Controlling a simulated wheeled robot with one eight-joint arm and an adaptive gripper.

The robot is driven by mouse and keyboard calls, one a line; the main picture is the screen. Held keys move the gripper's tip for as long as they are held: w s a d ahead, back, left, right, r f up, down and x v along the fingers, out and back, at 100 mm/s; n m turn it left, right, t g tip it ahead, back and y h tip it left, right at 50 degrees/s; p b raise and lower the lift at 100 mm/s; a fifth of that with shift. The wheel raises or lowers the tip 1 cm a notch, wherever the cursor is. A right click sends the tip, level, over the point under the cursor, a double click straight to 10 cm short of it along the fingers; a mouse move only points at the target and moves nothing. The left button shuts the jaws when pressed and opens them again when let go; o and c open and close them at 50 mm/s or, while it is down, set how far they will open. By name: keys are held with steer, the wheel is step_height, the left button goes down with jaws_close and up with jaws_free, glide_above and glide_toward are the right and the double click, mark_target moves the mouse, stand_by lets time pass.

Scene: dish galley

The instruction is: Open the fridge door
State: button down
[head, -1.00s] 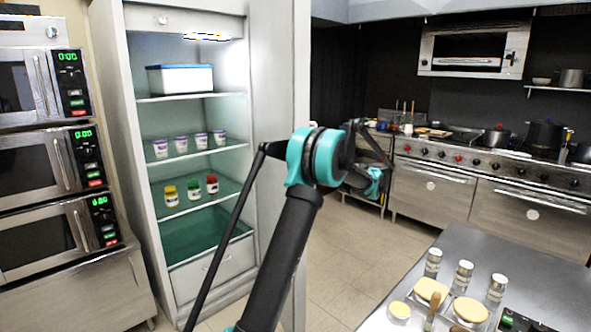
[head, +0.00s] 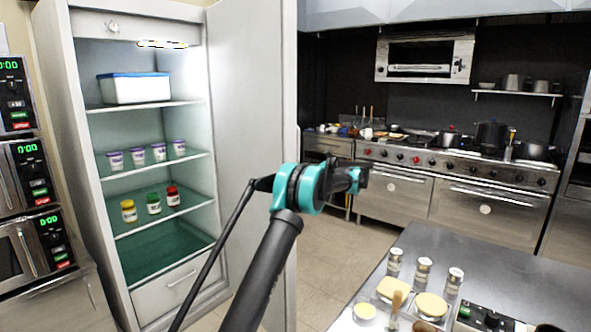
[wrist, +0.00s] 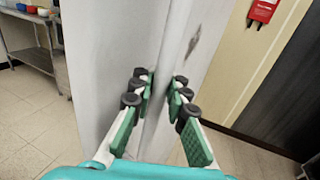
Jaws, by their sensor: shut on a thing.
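The fridge (head: 75,150) stands at the left in the head view, with its lit interior exposed. Its pale door (head: 250,120) stands wide open, swung out to the right of the shelves. In the wrist view, my gripper (wrist: 160,82) has its green-padded fingers on either side of the door's vertical edge (wrist: 155,112) and is shut on it. Exactly what part of the edge or handle lies between the pads is hard to tell. In the head view my arm stands in front of the door's lower part, and the grip is not clear there.
Fridge shelves hold a blue-lidded box (head: 134,88), cups and several jars. Stacked microwaves (head: 30,180) stand left of the fridge. A steel counter (head: 480,270) with shakers and food is at the lower right. Tiled floor (head: 335,255) is open between door and stoves (head: 440,200).

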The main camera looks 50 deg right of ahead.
steer(key=shift+s+d, duration=0.1)
steer(key=shift+s, duration=0.2)
steer(key=c, duration=1.7)
jaws_free()
steer(key=shift+s, duration=0.1)
steer(key=shift+o, duration=1.1)
steer(key=shift+w, duration=0.2)
steer(key=v, duration=1.2)
